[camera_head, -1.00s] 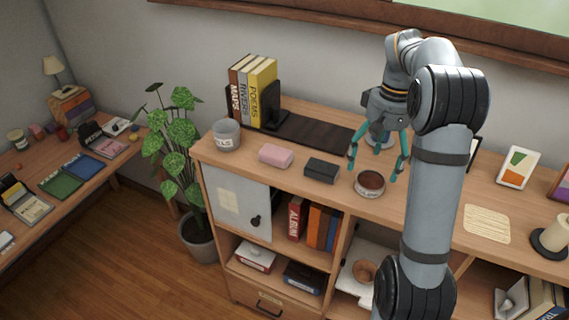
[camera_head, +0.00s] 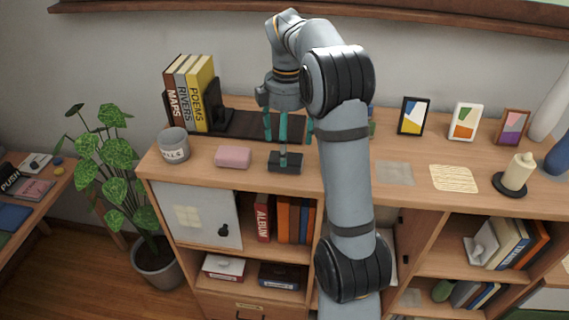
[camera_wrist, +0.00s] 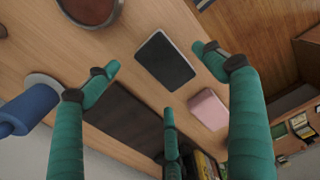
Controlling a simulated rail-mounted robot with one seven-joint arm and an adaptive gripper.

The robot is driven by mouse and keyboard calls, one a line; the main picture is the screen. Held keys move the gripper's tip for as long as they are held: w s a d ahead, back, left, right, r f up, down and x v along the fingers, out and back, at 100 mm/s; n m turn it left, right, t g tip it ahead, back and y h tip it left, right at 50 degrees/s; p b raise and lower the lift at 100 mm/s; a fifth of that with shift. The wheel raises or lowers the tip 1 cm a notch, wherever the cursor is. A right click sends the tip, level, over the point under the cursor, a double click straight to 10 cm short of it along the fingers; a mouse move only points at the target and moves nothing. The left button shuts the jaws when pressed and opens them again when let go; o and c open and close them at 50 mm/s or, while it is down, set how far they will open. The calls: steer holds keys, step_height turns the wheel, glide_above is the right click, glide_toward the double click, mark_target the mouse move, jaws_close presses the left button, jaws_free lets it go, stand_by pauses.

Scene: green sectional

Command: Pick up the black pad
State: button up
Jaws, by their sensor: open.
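The black pad (camera_head: 286,162) is a small dark block lying flat on the wooden cabinet top. In the wrist view the black pad (camera_wrist: 165,62) shows whole, with a pale side edge. My gripper (camera_head: 287,140) has several teal fingers, spread open and empty. It is above and just behind the pad in the head view, with one finger overlapping the pad's back edge. In the wrist view my gripper (camera_wrist: 158,78) has fingertips on different sides of the pad, apart from it in the picture. I cannot tell the exact height.
A dark flat strip (camera_head: 245,125) and upright books (camera_head: 190,90) are behind. A round dark-red tin (camera_wrist: 92,8) is on the pad's other side. Picture frames (camera_head: 413,116) stand farther right.

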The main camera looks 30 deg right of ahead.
step_height(320, 180, down, 4)
steer(key=shift+f, duration=0.15)
steer(key=shift+a, duration=0.1)
steer(key=shift+c, duration=0.7)
steer(key=c, duration=1)
steer(key=shift+c, duration=0.2)
step_height(320, 180, up, 5)
steer(key=shift+w+f, duration=0.1)
steer(key=shift+f, duration=0.05)
steer(key=s+d+r, duration=0.1)
steer(key=d+r, duration=0.1)
steer(key=d, duration=0.1)
steer(key=s+d+r+p, duration=0.1)
steer(key=s+d+r, duration=0.1)
steer(key=d, duration=0.2)
steer(key=s+d+r, duration=0.1)
steer(key=d+r, duration=0.1)
steer(key=d, duration=0.2)
steer(key=shift+s+r+p, duration=0.2)
steer(key=shift+s+p, duration=0.2)
steer(key=o, duration=0.6)
steer(key=shift+a, duration=0.1)
steer(key=c, duration=0.4)
